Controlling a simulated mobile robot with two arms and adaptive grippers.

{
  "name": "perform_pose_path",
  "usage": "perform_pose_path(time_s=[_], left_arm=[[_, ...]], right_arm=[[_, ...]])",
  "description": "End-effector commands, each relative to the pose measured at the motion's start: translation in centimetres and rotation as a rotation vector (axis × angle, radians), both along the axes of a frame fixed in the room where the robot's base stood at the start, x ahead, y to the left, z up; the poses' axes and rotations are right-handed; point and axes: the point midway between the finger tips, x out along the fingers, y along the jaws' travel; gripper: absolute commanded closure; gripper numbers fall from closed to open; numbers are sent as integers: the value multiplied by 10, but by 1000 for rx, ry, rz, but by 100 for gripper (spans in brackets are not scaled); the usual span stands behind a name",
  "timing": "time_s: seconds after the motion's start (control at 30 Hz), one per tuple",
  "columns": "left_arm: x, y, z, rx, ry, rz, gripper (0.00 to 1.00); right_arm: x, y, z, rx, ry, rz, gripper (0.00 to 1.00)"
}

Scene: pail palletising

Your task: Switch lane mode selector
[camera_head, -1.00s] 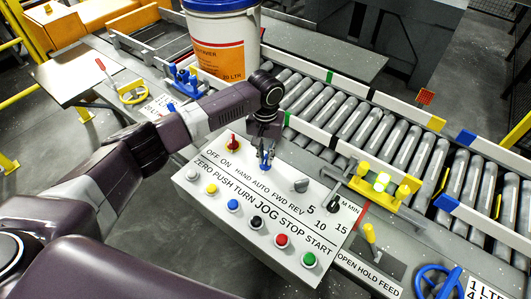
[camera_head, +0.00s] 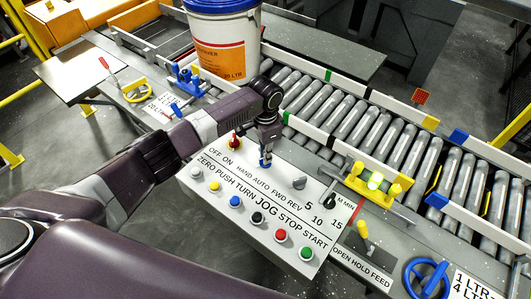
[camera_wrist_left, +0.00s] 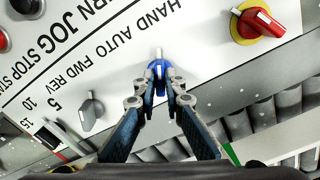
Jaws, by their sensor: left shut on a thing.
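The white control panel (camera_head: 215,185) stands in front of the roller conveyor, with a row of labelled selectors above coloured push buttons. The blue selector knob with a white pointer (camera_wrist_left: 159,70) sits at the HAND AUTO label. In the left wrist view its pointer is roughly in line with the gripper. My left gripper (camera_head: 266,152) is over this knob, its fingers shut on the knob's sides; the fingertips also show in the left wrist view (camera_wrist_left: 160,92). The fingers partly hide the knob. My right gripper is not in view.
A red-and-yellow switch (camera_wrist_left: 265,18) and a grey selector (camera_wrist_left: 91,111) flank the knob. A white pail (camera_head: 224,45) stands behind my left arm.

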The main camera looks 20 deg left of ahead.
Motion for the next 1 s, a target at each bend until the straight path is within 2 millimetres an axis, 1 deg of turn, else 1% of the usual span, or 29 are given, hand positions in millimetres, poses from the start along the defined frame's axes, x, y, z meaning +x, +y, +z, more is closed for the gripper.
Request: perform_pose_path(time_s=[0.1,0.3,0.87,0.9,1.0], left_arm=[[1,0,1,0,-1,-61,100],[1,0,1,0,-3,-130,100],[2,0,1,0,-4,-162,100],[2,0,1,0,-4,-161,89],[1,0,1,0,-4,-161,78]], right_arm=[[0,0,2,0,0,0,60],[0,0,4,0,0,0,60],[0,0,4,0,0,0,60],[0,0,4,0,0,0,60],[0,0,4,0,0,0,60]])
